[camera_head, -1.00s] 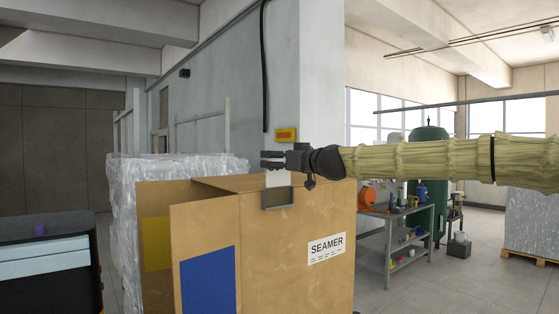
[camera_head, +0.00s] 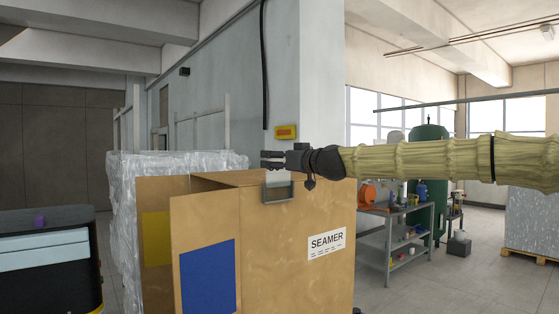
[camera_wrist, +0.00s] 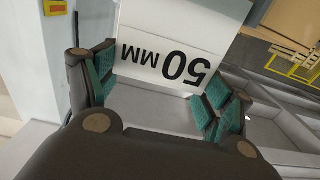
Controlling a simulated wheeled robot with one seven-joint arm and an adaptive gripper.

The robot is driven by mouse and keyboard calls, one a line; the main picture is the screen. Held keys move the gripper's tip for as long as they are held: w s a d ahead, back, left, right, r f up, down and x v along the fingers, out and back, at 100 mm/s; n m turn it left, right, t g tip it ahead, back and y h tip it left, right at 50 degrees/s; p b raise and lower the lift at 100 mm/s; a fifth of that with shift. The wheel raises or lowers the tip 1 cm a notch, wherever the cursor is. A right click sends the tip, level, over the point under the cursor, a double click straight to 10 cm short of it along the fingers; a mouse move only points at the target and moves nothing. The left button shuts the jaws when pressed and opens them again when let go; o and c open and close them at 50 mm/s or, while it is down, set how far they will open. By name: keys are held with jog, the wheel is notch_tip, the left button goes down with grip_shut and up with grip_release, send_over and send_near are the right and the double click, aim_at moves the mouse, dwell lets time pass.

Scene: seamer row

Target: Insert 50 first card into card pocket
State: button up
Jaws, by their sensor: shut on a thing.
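My gripper (camera_head: 266,159) is shut on a white card (camera_head: 278,177) above the front of the cardboard-brown seamer (camera_head: 300,240). In the wrist view the card (camera_wrist: 185,25) reads "50 MM" upside down, between the green finger pads of my gripper (camera_wrist: 155,82). The grey card pocket (camera_head: 278,199) is on the seamer's front near its top edge, right below the gripper. The card hangs down to the pocket, and its lower part is hidden there. I cannot tell how deep it sits.
The seamer has a "SEAMER" label (camera_head: 327,243) and a blue panel (camera_head: 208,278). A wrapped pallet load (camera_head: 125,205) stands behind it. A shelf bench (camera_head: 400,225) with tools is at the right. A dark machine (camera_head: 45,260) stands at the left.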

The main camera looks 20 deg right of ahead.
aim_at(279, 172)
jog(key=shift+f+b, duration=1.7)
jog(key=shift+f, duration=0.25)
jog(key=o, duration=0.7)
jog(key=shift+v, duration=6.05)
jog(key=shift+w, duration=0.1)
